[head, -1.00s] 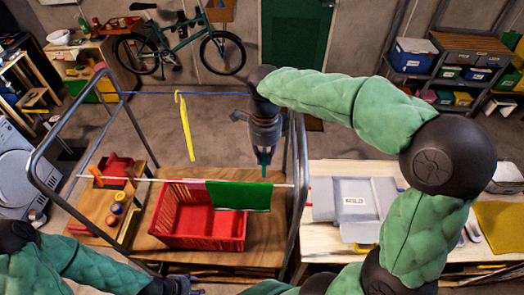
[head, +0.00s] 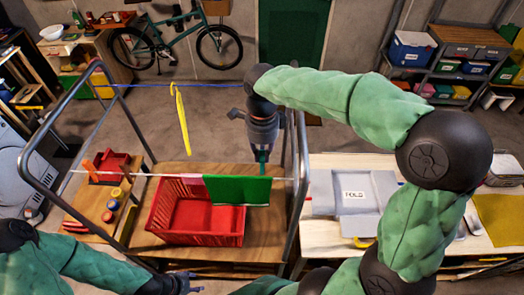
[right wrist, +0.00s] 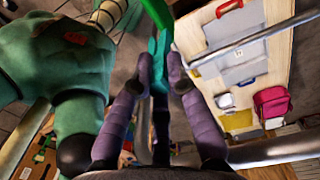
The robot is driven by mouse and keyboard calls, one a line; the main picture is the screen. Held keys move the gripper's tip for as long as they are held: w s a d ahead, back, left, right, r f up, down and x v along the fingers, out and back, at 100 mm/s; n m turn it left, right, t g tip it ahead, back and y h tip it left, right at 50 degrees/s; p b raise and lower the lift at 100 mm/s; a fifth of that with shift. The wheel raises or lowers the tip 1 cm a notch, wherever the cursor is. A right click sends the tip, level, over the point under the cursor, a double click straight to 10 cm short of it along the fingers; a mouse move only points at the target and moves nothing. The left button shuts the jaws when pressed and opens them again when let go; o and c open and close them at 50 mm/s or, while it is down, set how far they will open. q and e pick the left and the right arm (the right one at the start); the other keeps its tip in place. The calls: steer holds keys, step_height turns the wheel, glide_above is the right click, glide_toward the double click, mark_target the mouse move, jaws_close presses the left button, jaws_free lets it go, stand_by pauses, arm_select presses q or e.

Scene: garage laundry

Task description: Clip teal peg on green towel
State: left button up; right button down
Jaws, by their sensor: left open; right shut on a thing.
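The green towel (head: 238,191) hangs over the front line of the drying frame, in front of the red basket. My right gripper (head: 262,148) points down just above the towel's upper right corner and is shut on the teal peg (head: 262,157). The peg's lower end is close to the towel's top edge; I cannot tell whether it touches. In the right wrist view the peg (right wrist: 158,78) shows between the two purple fingers. My left gripper (head: 187,284) is low at the bottom edge, open, away from the towel.
A red basket (head: 195,222) stands on the wooden table under the line. A yellow strip (head: 182,120) hangs from the blue line behind. Metal frame posts (head: 303,150) stand close right of my right gripper. A grey folding board (head: 352,193) lies on the right table.

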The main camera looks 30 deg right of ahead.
mark_target(262, 168)
steer(key=shift+f+b, duration=2.8)
steer(key=shift+f, duration=1.3)
steer(key=c, duration=1.1)
jaws_free()
steer(key=shift+r, duration=0.1)
steer(key=shift+c, duration=0.2)
steer(key=shift+r, duration=0.15)
steer(key=r, duration=1.1)
steer(key=shift+w+d+r, duration=0.1)
steer(key=shift+w+r, duration=0.1)
steer(key=shift+r, duration=0.15)
